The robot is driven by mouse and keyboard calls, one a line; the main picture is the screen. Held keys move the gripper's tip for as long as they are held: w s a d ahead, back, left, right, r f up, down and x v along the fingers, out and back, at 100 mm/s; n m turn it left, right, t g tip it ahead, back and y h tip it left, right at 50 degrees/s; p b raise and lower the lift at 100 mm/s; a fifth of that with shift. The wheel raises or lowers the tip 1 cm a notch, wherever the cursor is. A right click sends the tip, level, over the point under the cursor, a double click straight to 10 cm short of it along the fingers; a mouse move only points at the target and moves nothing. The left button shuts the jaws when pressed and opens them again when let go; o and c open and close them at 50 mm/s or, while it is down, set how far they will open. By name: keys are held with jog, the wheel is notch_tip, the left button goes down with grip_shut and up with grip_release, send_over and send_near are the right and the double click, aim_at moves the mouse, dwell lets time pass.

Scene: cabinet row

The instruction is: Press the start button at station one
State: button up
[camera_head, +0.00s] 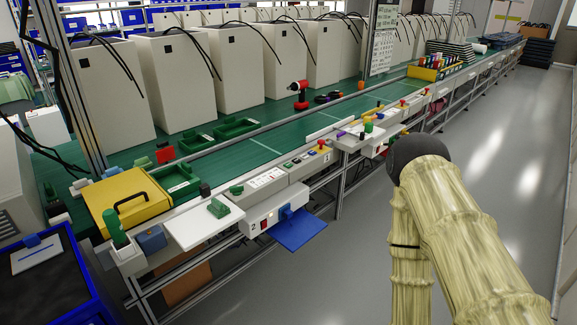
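A row of control boxes runs along the front edge of the green bench. A grey control box (304,163) near the middle has small coloured buttons and a red knob on a yellow base (322,146). Another such box with a red-topped knob (403,104) sits farther along. A white box (262,222) below the edge bears a "2" and a red switch. I cannot make out which button is the start button of station one. My arm, in a pale yellowish cover, fills the lower right, with a dark rounded joint at its top. My gripper is not in view.
A blue flap (299,229) juts into the aisle below the bench. A yellow case (127,200) and a blue-rimmed bin (58,279) stand at the left. Tall white cabinets (170,80) line the back. The grey floor (520,150) at the right is clear.

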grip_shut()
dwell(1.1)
